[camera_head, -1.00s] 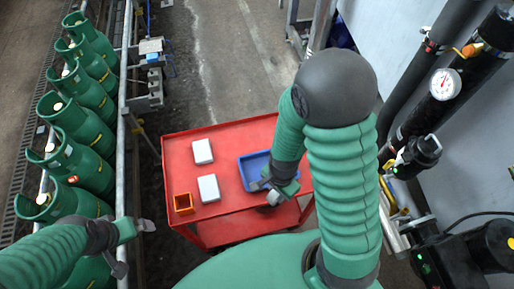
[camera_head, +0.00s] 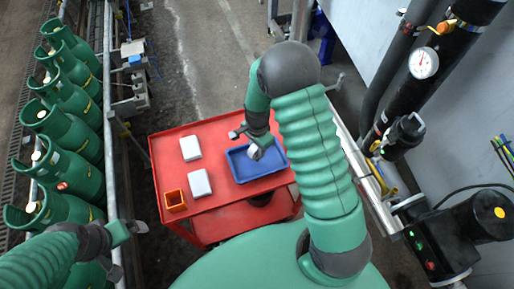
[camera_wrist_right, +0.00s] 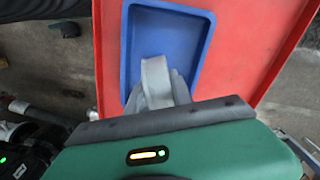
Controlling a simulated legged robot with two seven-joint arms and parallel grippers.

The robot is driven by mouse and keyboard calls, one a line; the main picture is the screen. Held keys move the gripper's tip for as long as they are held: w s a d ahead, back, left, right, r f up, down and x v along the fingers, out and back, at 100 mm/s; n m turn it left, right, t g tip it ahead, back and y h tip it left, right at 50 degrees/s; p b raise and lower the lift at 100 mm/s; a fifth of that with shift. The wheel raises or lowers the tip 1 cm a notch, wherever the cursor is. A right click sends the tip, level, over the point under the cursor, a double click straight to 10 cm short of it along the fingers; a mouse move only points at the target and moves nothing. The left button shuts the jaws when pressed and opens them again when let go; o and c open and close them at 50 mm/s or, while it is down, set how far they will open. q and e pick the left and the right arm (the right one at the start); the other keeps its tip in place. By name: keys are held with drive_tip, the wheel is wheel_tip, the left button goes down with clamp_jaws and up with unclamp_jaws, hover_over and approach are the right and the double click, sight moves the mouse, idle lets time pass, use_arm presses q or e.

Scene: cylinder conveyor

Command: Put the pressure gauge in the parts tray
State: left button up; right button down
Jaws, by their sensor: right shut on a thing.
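The blue parts tray (camera_head: 281,171) lies on the red cart, and its visible floor is bare. My right gripper (camera_head: 250,145) is over the tray's far left part. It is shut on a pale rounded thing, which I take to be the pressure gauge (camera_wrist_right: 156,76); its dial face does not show. In the right wrist view the held gauge is between the fingers, in front of the blue tray (camera_wrist_right: 208,45). I cannot tell whether it touches the tray. My left gripper (camera_head: 128,248) is open and empty at the lower left, its fingers spread apart.
Green cylinders (camera_head: 72,132) stand behind a rail at left. Another dial gauge (camera_head: 423,63) is mounted on the black pipe at right.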

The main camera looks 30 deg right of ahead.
drive_tip(key=shift+w+a+f, duration=0.1)
drive_tip(key=shift+w+f, duration=0.15)
drive_tip(key=shift+f, duration=0.05)
drive_tip(key=c, duration=1.1)
unclamp_jaws()
drive_tip(key=shift+s, duration=0.1)
wheel_tip(320, 180, up, 12)
drive_tip(key=shift+f, duration=0.25)
drive_tip(key=shift+s+a+r, duration=0.1)
drive_tip(key=shift+r, duration=0.2)
drive_tip(key=s+a+n+t, duration=0.1)
drive_tip(key=s+a+n, duration=0.1)
drive_tip(key=n, duration=0.3)
drive_tip(key=s+a+r+n, duration=0.1)
drive_tip(key=s+a+n, duration=0.2)
drive_tip(key=s+n, duration=0.1)
drive_tip(key=s+a+r+n+t, duration=0.1)
drive_tip(key=s+a+n, duration=0.1)
drive_tip(key=n, duration=0.4)
drive_tip(key=shift+s+a+r+n+t, duration=0.1)
drive_tip(key=shift+s+r+n+t, duration=0.1)
drive_tip(key=shift+s, duration=0.25)
drive_tip(key=shift+s+a+r+n+t, duration=0.1)
drive_tip(key=shift+s+n, duration=0.1)
drive_tip(key=shift+s, duration=0.25)
